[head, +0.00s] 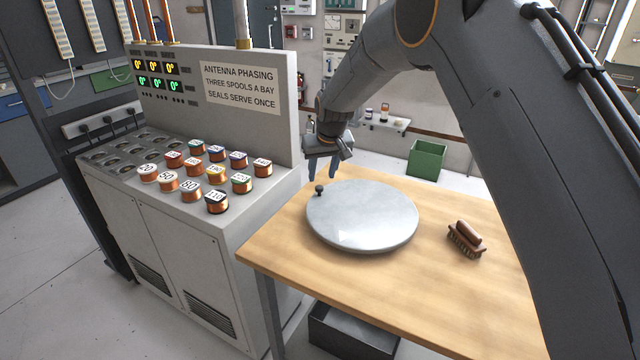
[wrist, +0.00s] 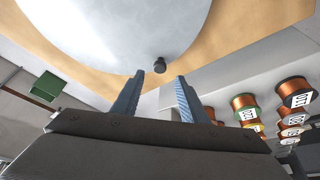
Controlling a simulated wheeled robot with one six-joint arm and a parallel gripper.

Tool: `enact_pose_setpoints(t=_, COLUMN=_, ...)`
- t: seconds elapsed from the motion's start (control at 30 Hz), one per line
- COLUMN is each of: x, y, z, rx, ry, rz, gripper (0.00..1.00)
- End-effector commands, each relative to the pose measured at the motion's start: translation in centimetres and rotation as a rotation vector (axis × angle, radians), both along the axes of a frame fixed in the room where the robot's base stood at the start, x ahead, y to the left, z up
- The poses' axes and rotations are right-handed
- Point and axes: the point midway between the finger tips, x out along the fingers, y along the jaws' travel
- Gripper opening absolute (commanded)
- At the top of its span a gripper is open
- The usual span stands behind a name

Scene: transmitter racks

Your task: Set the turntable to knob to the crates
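The turntable (head: 375,210) is a round pale grey disc lying flat on the wooden table. Its small dark knob (head: 319,189) stands upright on the rim, at the left side in the head view. In the wrist view the disc (wrist: 110,30) fills the top, with the knob (wrist: 159,66) at its lower edge. My gripper (head: 321,176) is open and points down near the knob. In the wrist view the knob shows between the spread fingertips (wrist: 160,75), beyond them; no contact shows. A green crate (head: 428,159) stands on the floor behind the table.
A grey console (head: 250,215) with several copper spools (head: 190,170) and empty sockets adjoins the table's left side. A brown brush (head: 466,238) lies right of the turntable. A dark box (head: 350,335) sits under the wooden table (head: 440,300). The table's front is clear.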

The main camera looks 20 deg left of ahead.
Motion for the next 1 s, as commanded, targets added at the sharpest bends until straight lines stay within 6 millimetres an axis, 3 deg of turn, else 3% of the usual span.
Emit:
enact_pose_setpoints(t=0.4, x=1.6, y=1.0, z=-4.9, rx=-0.001, ry=0.002, rz=-0.001, gripper=0.4)
enact_pose_setpoints(t=0.83, x=2.0, y=1.2, z=-5.7, rx=0.0, ry=0.001, rz=-0.001, gripper=0.4)
enact_pose_setpoints(t=0.87, x=1.9, y=1.2, z=-5.7, rx=0.0, ry=0.001, rz=-0.001, gripper=0.38)
enact_pose_setpoints(t=1.0, x=1.9, y=1.2, z=-5.7, rx=0.0, ry=0.001, rz=-0.001, gripper=0.14)
